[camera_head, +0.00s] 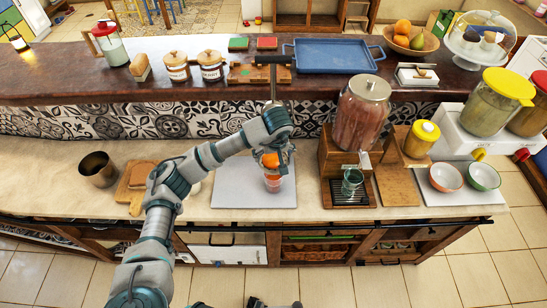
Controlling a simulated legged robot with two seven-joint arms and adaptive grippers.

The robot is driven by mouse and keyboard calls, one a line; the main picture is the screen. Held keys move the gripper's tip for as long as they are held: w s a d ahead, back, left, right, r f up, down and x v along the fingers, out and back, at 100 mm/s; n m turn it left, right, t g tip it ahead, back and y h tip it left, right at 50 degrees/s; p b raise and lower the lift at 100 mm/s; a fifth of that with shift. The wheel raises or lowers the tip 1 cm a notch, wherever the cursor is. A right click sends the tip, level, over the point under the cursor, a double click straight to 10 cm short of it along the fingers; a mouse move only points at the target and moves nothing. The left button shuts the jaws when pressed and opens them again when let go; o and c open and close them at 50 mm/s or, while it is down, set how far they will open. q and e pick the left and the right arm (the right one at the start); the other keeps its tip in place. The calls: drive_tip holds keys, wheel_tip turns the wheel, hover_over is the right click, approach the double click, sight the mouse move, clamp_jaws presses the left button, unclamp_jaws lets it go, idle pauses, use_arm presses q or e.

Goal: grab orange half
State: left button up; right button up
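My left arm reaches in from the bottom left, and its wrist is bent down over the lower counter. My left gripper (283,152) is right at an orange piece (269,160), which it partly hides. The fingers are small and partly covered by the wrist, so I cannot tell whether they are closed on it. Just below is a small clear cup-like thing with orange in it (273,181), on a pale grey board (230,192). I cannot make out a cut face on the orange piece.
A drink dispenser (362,115) on a wooden stand is to the right, with a glass (351,181) under it. Two bowls (445,177) stand farther right. A metal cup (97,169) is at left. A dark press-like handle (272,62) rises behind my wrist.

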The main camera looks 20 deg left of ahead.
use_arm(q)
drive_tip(key=shift+a, duration=0.15)
drive_tip(key=c, duration=1.3)
